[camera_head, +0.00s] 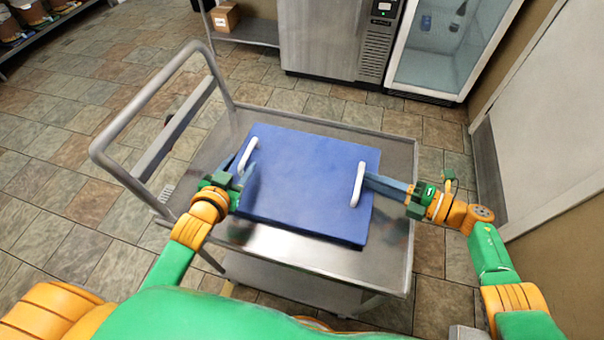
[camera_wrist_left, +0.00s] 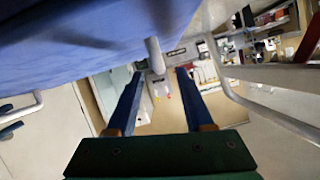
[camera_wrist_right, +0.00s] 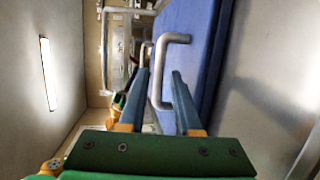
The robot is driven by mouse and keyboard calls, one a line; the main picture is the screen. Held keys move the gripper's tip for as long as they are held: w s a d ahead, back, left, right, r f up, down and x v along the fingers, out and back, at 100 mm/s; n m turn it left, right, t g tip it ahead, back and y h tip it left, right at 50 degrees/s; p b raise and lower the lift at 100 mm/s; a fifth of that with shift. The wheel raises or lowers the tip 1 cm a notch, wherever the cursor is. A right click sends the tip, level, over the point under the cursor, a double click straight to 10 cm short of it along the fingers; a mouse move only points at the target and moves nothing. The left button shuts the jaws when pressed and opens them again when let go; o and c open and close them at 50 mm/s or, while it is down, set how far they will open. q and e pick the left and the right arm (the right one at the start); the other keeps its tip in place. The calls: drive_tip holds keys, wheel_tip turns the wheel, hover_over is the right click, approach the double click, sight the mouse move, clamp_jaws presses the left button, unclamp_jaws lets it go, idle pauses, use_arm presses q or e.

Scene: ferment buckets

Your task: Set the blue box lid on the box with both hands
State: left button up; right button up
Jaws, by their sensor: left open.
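The blue lid (camera_head: 308,185) is a flat slab with two white handles, over the metal cart in the head view. I cannot make out the box; what lies under the lid is hidden. My left gripper (camera_head: 239,170) is open at the left handle (camera_head: 247,156); in the left wrist view that handle (camera_wrist_left: 155,56) shows between the fingertips. My right gripper (camera_head: 368,181) is at the right handle (camera_head: 357,185). In the right wrist view its fingers are apart, with the handle's bar (camera_wrist_right: 155,75) between them and a gap showing on one side.
The metal cart (camera_head: 275,240) has a raised push bar (camera_head: 130,108) on its left and bare top around the lid. A steel cabinet (camera_head: 330,40) and a glass-door fridge (camera_head: 450,45) stand behind. A cardboard box (camera_head: 224,17) sits on a back shelf.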

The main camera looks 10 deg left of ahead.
sight(244, 160)
use_arm(q)
drive_tip(key=x, duration=0.4)
drive_tip(key=shift+w, duration=0.2)
use_arm(e)
drive_tip(key=x, duration=0.4)
drive_tip(key=shift+w+a, duration=0.1)
drive_tip(key=shift+a, duration=0.05)
use_arm(q)
drive_tip(key=c, duration=0.6)
use_arm(e)
clamp_jaws()
use_arm(q)
clamp_jaws()
